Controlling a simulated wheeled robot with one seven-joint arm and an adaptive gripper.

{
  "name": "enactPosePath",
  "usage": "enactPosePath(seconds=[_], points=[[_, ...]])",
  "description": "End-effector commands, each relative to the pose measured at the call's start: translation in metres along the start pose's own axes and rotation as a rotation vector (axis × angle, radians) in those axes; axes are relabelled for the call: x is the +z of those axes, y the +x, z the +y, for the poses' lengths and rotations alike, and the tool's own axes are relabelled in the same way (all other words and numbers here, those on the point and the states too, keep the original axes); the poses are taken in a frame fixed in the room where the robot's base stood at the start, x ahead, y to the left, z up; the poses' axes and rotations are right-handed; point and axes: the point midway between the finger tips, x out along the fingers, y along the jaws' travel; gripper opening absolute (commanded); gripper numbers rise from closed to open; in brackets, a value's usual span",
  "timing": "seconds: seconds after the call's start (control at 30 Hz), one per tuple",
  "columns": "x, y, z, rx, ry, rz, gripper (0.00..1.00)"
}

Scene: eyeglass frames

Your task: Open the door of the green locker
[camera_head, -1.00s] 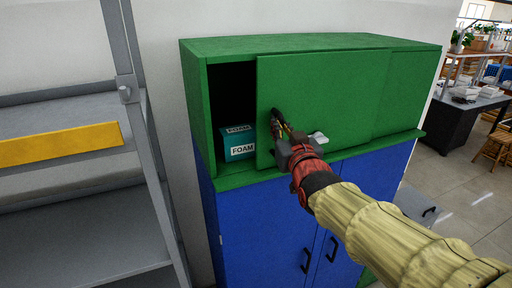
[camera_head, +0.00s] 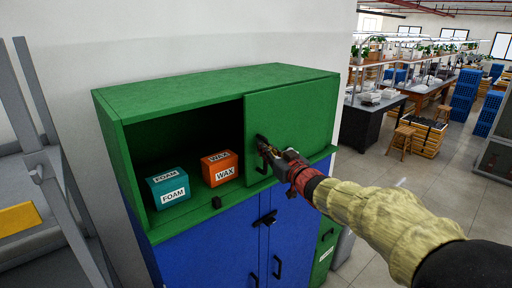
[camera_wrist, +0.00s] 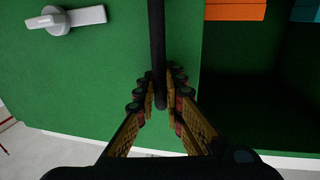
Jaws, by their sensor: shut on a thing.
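The green locker (camera_head: 170,95) sits on top of a blue cabinet. Its green sliding door (camera_head: 300,108) stands at the right side, and the left part of the locker is open. My gripper (camera_head: 268,152) is at the door's left edge. In the wrist view, my gripper (camera_wrist: 158,90) is shut on the black door handle (camera_wrist: 157,40), with fingers on both sides of the bar. Inside the opening stand a teal FOAM box (camera_head: 168,188) and an orange WAX box (camera_head: 219,169).
The blue cabinet (camera_head: 205,255) below has black handles. A grey rack (camera_head: 60,190) with a yellow strip (camera_head: 18,219) stands at the left. Workbenches and a stool (camera_head: 401,139) stand at the right, with clear floor between.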

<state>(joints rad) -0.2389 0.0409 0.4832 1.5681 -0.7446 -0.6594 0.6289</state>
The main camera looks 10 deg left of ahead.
Motion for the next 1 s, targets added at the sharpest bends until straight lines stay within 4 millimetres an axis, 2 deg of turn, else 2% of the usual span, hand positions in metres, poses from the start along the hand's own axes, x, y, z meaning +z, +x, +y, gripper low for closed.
enactPosePath(seconds=[0.03, 0.4, 0.43, 0.73, 1.0], points=[[-0.0136, 0.0006, 0.0013, -0.003, -0.005, 0.019, 0.00], [-0.0137, 0.0011, 0.0025, -0.003, -0.005, 0.021, 0.00], [-0.0138, 0.0011, 0.0025, -0.003, -0.005, 0.021, 0.11], [-0.0142, 0.0011, 0.0022, -0.003, -0.005, 0.022, 0.28], [-0.0066, 0.0010, 0.0028, -0.002, -0.003, 0.010, 0.28]])
